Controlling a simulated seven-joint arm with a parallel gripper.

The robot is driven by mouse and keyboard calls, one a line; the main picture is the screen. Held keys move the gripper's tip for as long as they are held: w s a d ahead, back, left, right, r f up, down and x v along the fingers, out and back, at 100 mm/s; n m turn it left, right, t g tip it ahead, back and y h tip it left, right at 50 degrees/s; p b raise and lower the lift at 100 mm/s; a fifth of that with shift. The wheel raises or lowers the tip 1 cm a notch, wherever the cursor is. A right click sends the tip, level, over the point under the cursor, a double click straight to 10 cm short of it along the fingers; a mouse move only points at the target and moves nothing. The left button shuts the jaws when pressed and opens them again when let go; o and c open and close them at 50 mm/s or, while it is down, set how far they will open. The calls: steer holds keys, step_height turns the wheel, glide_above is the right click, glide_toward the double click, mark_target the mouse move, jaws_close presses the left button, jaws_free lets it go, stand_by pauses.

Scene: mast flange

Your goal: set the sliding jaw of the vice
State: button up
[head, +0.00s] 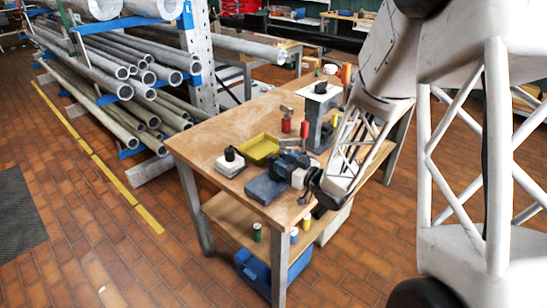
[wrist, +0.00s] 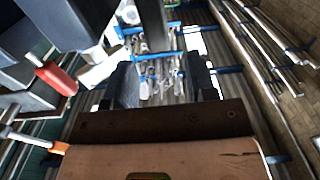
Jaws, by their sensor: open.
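A blue-grey block (head: 265,189), which may be part of the vice, sits at the near corner of the workbench. My gripper (head: 277,161) is low over that corner, dark, just above or beside the block; contact cannot be told. My wrist covers the part to its right, so a sliding jaw cannot be made out. In the wrist view my gripper's two dark fingers (wrist: 165,82) stand apart with nothing seen between them but the distant pipe rack. Below them a brown panel with a dark band (wrist: 155,128) fills the view; what it is stays unclear.
On the workbench (head: 215,133) stand a yellow tray (head: 262,147), a white block with a black knob (head: 230,163), red-handled tools (head: 304,129) and a grey post with a white plate (head: 321,92). A pipe rack (head: 125,75) is at left. The bench's left part is clear.

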mark_target(276, 158)
steer(key=shift+x, duration=2.6)
jaws_close()
